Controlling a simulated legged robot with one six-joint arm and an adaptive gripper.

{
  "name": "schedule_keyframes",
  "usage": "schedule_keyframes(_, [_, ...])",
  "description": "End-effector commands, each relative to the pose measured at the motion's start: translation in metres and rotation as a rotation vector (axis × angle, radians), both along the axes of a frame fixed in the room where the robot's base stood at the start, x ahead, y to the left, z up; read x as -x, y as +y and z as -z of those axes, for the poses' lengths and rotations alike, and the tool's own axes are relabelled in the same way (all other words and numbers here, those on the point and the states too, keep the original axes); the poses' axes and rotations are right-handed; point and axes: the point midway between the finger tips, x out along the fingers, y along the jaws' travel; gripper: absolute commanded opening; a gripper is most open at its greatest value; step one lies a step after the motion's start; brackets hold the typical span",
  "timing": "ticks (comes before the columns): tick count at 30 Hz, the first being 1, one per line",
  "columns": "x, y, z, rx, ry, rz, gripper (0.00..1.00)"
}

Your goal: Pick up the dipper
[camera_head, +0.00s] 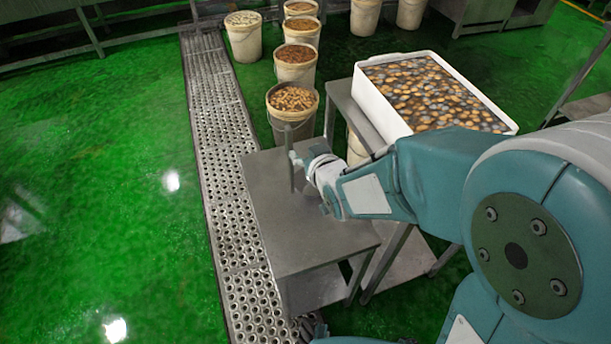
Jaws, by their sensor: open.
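A thin grey upright piece, which looks like the dipper's handle (290,173), stands over the far part of a small metal table (300,237). Its lower end meets or nearly meets the tabletop, and I cannot make out a bowl. My gripper (297,159) is open and reaches in from the right at the handle's height. Its fingertips are right beside the handle or around it; the view is too small to tell which, or whether they touch. My wrist hides part of the tabletop.
A white tub (372,104) of round, brownish pieces stands on a metal stand behind my arm. Buckets (292,119) of similar food line up behind the small table. A perforated drain strip (222,170) runs along its left. The green floor (95,190) further left is clear.

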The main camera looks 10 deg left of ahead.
Motion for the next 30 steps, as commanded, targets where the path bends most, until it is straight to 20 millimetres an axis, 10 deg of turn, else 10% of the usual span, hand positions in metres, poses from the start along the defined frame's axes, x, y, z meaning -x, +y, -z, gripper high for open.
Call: schedule_keyframes(30, [-0.077,0.062,0.048,-0.011,-0.013,-0.015,0.63])
